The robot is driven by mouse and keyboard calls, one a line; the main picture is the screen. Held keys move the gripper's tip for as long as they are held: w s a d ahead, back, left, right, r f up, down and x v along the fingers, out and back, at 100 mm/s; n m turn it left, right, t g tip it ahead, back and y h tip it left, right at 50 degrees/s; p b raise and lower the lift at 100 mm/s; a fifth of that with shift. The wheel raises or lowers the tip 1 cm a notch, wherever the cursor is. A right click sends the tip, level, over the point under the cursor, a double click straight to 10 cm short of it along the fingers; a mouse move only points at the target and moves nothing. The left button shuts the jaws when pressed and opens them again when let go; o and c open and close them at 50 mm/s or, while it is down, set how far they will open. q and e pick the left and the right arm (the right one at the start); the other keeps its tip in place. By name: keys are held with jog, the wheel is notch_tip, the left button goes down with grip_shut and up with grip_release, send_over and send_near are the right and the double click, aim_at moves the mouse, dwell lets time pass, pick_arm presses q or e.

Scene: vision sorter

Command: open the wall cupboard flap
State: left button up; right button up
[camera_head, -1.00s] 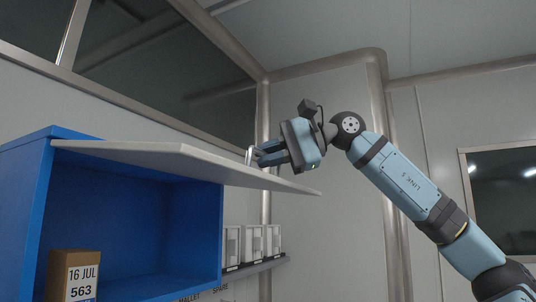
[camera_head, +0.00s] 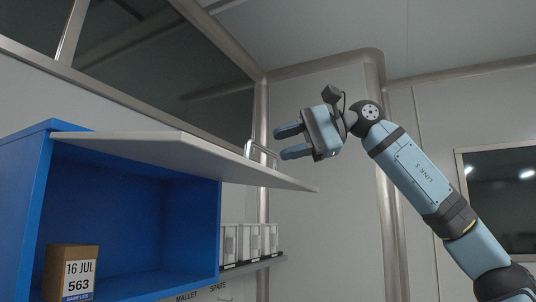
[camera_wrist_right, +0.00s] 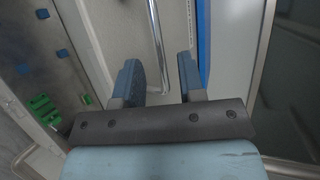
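The blue wall cupboard (camera_head: 40,215) stands at the left of the head view. Its pale flap (camera_head: 180,152) is swung up and sticks out over the open front, roughly level. A metal bar handle (camera_head: 262,152) sits on the flap near its outer right end; the bar also shows in the right wrist view (camera_wrist_right: 158,50). My right gripper (camera_head: 285,143) is open and empty, up and to the right of the handle and apart from it. My left gripper is not in view.
A brown box (camera_head: 72,272) with a "16 JUL 563" label stands inside the cupboard. White bins (camera_head: 250,240) stand on a shelf (camera_head: 255,264) to its right. A dark window (camera_head: 505,200) is at the far right. The space around my right gripper is free.

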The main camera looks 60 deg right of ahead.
jog(key=b+v, duration=0.1)
jog(key=v, duration=0.8)
jog(key=shift+f, duration=0.1)
